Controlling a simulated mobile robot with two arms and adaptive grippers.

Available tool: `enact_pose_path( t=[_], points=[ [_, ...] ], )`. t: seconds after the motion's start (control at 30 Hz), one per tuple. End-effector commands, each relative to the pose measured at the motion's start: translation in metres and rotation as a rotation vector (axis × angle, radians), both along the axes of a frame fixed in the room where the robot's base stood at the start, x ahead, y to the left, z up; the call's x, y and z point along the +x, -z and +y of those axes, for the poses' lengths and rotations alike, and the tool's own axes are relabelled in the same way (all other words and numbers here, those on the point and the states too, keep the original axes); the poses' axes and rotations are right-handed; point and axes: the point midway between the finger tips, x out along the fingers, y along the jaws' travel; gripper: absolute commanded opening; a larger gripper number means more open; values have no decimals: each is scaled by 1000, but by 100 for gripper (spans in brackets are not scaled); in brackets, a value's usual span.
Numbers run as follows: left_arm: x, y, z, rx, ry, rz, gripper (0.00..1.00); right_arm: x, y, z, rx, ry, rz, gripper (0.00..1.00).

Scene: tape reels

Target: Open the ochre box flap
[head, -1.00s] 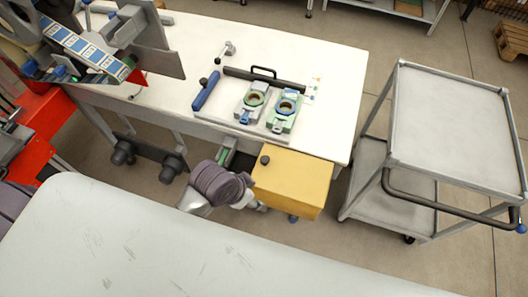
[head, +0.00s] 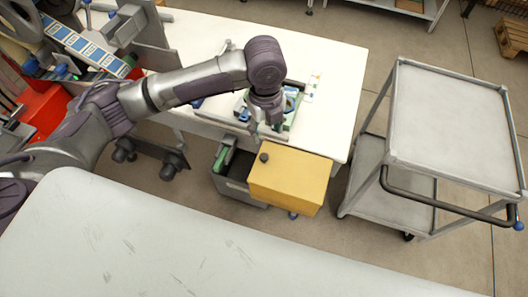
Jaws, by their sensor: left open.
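The ochre box (head: 296,182) stands at the front edge of the white workbench. Its flat top looks closed, and a dark round knob (head: 264,158) sits at its left back corner. My left gripper (head: 264,137) points down just behind the box, a little above the knob in the picture. Its fingers are open, and I see nothing between them. It appears apart from the knob. My right gripper is not in view.
A grey bin (head: 236,188) with green items sits left of the box. The white workbench (head: 338,100) is clear at its right end. A grey cart (head: 455,125) stands to the right. A pale surface (head: 180,245) fills the foreground.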

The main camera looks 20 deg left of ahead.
Motion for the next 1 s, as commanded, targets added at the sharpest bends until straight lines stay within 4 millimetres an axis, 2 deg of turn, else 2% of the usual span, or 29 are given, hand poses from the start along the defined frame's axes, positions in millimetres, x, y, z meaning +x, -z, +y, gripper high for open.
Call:
enact_pose_path(
  t=[0.1, 0.23, 0.7, 0.83, 1.0],
  points=[
    [4, -4, 9, 26, 36, 9, 53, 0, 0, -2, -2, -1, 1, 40],
    [4, 8, 10, 29, 41, 15, 53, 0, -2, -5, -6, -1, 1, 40],
    [3, 101, 9, 27, 40, 12, 53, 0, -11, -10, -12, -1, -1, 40],
    [3, 119, 8, 26, 39, 11, 53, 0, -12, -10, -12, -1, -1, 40],
    [4, 130, 9, 26, 40, 8, 53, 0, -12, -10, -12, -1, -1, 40]
  ],
)
